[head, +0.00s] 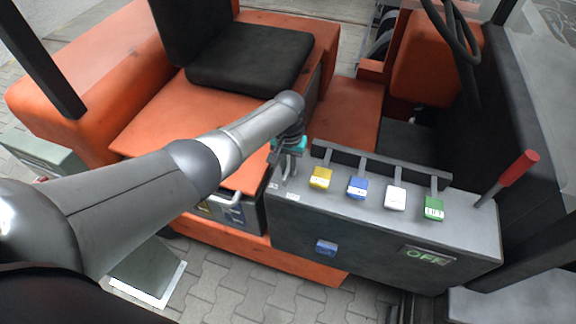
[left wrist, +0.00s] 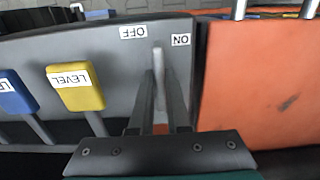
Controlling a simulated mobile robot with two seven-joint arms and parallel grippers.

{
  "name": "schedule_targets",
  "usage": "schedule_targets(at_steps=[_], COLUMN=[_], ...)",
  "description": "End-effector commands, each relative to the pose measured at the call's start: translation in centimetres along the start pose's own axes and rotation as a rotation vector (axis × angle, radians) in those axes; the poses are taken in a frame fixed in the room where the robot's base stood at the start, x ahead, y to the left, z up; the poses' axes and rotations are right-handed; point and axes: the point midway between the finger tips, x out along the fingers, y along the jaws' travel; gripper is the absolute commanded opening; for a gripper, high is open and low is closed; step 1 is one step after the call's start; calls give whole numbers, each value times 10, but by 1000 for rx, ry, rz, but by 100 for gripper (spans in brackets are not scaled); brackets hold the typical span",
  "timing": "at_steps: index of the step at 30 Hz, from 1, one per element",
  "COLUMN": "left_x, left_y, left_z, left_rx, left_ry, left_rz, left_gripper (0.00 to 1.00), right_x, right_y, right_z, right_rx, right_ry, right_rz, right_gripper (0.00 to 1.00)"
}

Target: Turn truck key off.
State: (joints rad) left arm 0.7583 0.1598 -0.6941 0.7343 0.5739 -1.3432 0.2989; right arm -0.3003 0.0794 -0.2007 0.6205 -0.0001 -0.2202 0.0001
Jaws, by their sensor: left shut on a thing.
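The key (left wrist: 157,60) is a thin grey upright piece on the grey control console (head: 385,233), near the console's left end in the head view. In the left wrist view it stands between a white OFF label (left wrist: 133,32) and a white ON label (left wrist: 181,40). My left gripper (head: 287,174) reaches down over that end; in the wrist view its two dark fingers (left wrist: 159,85) are closed around the key. In the head view the gripper mostly hides the key. A panel (head: 427,256) on the console front reads OFF in green. My right gripper is not in view.
Yellow (head: 320,178), blue (head: 357,187), white (head: 395,198) and green (head: 433,208) lever knobs stand along the console beside a dark rail. A red-handled lever (head: 518,167) rises at its right end. The black seat (head: 250,56) and orange truck body lie behind.

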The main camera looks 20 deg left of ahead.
Motion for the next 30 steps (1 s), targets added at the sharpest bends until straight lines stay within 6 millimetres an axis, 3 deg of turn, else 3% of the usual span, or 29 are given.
schedule_targets(at_steps=[8, 9, 17, 25, 30], left_x=[-1, -2, -1, -1, -14], left_y=[0, 0, 0, 0, 0], left_z=[-2, -2, -1, -1, -1], left_rx=[-3, -3, -1, -1, 1], left_ry=[6, 6, 3, 2, 4], left_rz=[2, 2, 1, 1, 2], left_gripper=[0, 17, 45, 45, 45], right_x=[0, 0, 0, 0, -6], right_y=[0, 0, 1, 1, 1], right_z=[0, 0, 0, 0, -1], right_rx=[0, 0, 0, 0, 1], right_ry=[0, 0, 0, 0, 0], right_rz=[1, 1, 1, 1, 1], right_gripper=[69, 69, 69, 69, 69])
